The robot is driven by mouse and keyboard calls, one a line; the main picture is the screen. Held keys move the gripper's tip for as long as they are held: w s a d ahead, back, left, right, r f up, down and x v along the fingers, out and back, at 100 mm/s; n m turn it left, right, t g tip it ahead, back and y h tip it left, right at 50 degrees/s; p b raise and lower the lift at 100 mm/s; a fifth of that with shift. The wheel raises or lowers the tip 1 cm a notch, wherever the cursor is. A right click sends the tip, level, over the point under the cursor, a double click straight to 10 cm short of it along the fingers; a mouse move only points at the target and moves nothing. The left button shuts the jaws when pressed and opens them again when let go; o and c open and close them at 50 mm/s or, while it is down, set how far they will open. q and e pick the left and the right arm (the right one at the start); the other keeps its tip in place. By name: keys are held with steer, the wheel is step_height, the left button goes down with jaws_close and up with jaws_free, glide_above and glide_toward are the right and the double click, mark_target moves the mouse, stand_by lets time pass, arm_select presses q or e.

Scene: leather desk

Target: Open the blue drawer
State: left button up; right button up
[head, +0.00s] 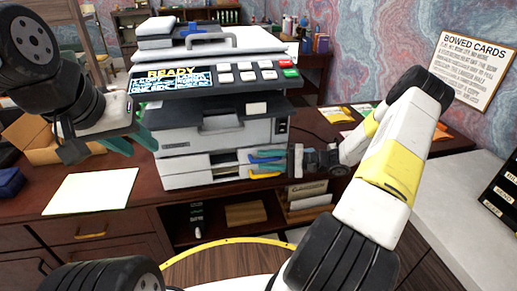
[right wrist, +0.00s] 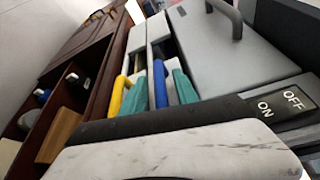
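The printer (head: 225,130) stands on the desk with two pale drawers low on its front. The upper drawer has a blue handle (head: 266,160), and the lower one has a yellow handle (head: 264,175). Both drawers look closed. My right gripper (head: 272,163) is at the blue handle. In the right wrist view the blue handle (right wrist: 160,84) lies between its two teal fingers (right wrist: 160,92), with the yellow handle (right wrist: 117,97) outside them. The fingers look apart, with small gaps to the handle. My left gripper (head: 132,143) is open and empty, left of the printer.
A sheet of paper (head: 92,191) lies on the desk left of the printer. Open shelves (head: 228,213) are below the desk top, and a desk drawer with a yellow pull (head: 91,235) is at lower left. A wall sign (head: 473,62) hangs at right.

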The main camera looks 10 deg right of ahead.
steer(key=shift+c, duration=0.3)
jaws_close()
stand_by(1.1)
